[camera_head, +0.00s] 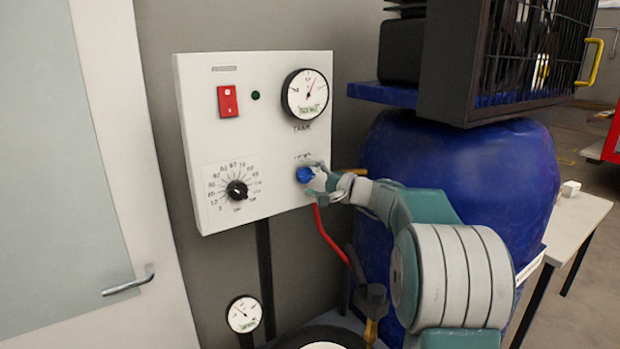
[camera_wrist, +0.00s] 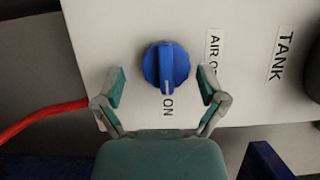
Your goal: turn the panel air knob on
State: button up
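The blue panel air knob (camera_wrist: 166,67) is round with a raised grip and a white mark pointing toward the "ON" label. It sits on the white control panel (camera_wrist: 100,40), and in the head view the knob (camera_head: 304,174) is at the panel's lower right. My gripper (camera_wrist: 160,92) is open, with one finger on each side of the knob and visible gaps between. In the head view my gripper (camera_head: 322,178) comes in from the right and partly hides the knob. Whether it touches the panel I cannot tell.
The panel also carries a red switch (camera_head: 228,101), a tank gauge (camera_head: 306,94) and a black dial (camera_head: 237,190). A red hose (camera_head: 328,238) hangs below the knob. A large blue tank (camera_head: 470,165) stands close on the right. A door (camera_head: 70,180) is at left.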

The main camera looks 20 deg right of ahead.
jog(key=shift+s+r, duration=0.15)
jog(key=shift+r, duration=0.05)
jog(key=shift+s+d, duration=0.25)
jog(key=v, duration=1.1)
jog(key=shift+f, duration=0.25)
jog(key=shift+d, duration=0.1)
jog(key=s+a+f+n+g+h, duration=0.1)
jog(key=s+a+f+n+g, duration=0.25)
jog(key=s+a, duration=0.5)
jog(key=s+a+f+n+g+h, duration=0.15)
jog(key=s+a+g, duration=0.35)
jog(key=a, duration=0.7)
jog(key=s+f+n+h, duration=0.3)
jog(key=s+f, duration=0.1)
jog(key=s, duration=0.4)
jog(key=s+f+n+h, duration=0.3)
jog(key=s+f+h, duration=0.1)
jog(key=s, duration=0.4)
jog(key=shift+s+a+n+g, duration=0.2)
jog(key=shift+n+g, duration=0.1)
jog(key=shift+g, duration=0.15)
